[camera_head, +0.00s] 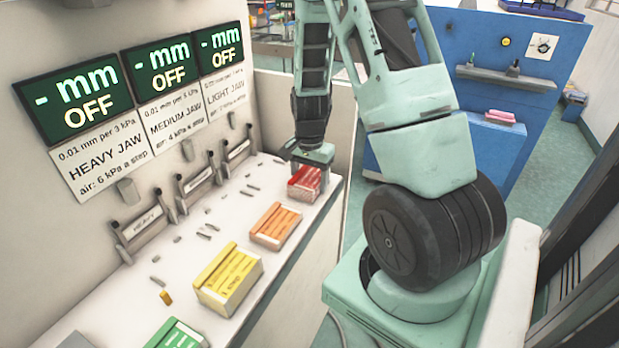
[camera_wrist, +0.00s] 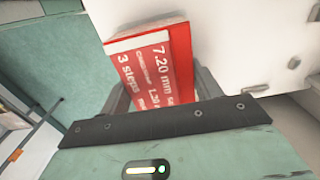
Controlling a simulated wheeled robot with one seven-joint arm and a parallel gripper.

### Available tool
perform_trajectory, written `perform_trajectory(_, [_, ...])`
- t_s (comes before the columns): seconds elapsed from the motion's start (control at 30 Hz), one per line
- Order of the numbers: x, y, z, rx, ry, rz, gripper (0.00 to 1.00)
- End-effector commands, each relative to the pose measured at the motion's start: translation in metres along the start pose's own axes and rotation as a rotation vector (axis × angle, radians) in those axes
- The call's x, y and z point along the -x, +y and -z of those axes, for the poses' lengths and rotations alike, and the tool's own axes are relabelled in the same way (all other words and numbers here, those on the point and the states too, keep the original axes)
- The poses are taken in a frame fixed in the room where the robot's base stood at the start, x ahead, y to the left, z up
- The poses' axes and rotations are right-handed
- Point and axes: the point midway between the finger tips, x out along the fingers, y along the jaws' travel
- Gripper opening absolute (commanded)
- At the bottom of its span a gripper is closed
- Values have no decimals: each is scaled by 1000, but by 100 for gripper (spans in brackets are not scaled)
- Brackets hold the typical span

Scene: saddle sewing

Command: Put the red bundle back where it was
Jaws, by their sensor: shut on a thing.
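The red bundle (camera_head: 304,183) is at the far end of the white bench (camera_head: 321,213), beyond the orange bundle. My gripper (camera_head: 312,155) is above it, with its jaws closed around it. In the wrist view the red bundle (camera_wrist: 155,68) sits between the two fingers, slightly tilted in the picture, with printed text reading "7.20 mm" and "3 steps". I cannot tell whether its underside touches the bench.
An orange bundle (camera_head: 275,226), a yellow bundle (camera_head: 229,279) and a green bundle (camera_head: 176,335) lie along the bench nearer to me. Jaw fixtures (camera_head: 197,181) line the wall under three screens reading OFF. Small grey pieces are scattered on the bench.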

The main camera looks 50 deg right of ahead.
Motion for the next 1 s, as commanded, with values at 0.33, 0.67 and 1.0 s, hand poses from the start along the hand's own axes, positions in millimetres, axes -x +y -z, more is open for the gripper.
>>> perform_trajectory(0.33, [-3,0,0,0,0,0,85])
perform_trajectory(0.67, [10,-1,0,2,3,3,85])
perform_trajectory(1.0, [78,-1,0,3,4,5,85])
